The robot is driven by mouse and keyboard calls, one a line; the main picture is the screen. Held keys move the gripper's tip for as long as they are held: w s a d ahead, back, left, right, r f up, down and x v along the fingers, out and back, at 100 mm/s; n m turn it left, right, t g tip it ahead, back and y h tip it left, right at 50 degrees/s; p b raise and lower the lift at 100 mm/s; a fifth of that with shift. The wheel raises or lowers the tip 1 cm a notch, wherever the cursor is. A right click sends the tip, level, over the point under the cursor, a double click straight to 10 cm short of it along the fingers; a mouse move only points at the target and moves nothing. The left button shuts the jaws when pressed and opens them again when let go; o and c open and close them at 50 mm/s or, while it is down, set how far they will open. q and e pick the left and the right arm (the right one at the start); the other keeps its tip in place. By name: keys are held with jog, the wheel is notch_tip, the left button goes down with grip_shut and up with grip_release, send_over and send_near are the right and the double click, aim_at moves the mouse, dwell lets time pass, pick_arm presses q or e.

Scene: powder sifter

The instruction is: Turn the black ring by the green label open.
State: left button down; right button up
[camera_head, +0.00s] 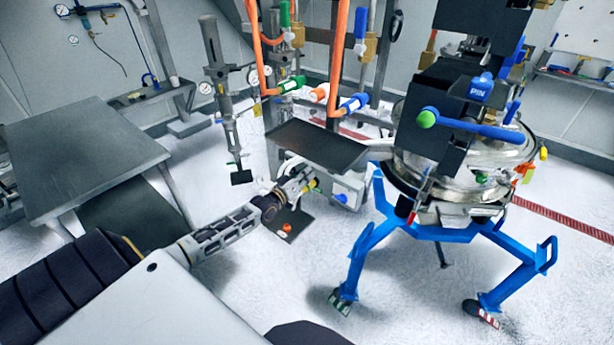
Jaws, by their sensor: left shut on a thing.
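My left gripper (300,181) reaches in from the lower left to the front of a small grey box (346,186) under a dark flat tray (318,144). Its fingers are shut on a small part at the left of the box's front, and they hide most of that part. A yellow piece (313,186) shows right beside the fingertips, and a blue piece (341,198) sits further right on the box. I cannot make out the black ring or the green label clearly at this size. My right gripper is not in view.
A round steel sifter vessel (450,185) on a blue stand (364,240) is at the right. A grey table (80,150) is at the left. Orange pipes (334,70) and valves rise behind the tray. The white floor in front is mostly clear.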

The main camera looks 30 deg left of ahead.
dwell(0.4)
pick_arm(q)
jog(key=c, duration=1.6)
grip_release()
jog(key=shift+o, duration=0.2)
jog(key=shift+s, duration=0.1)
jog(key=s+a, duration=0.1)
jog(key=s, duration=1)
jog(key=shift+s, duration=0.35)
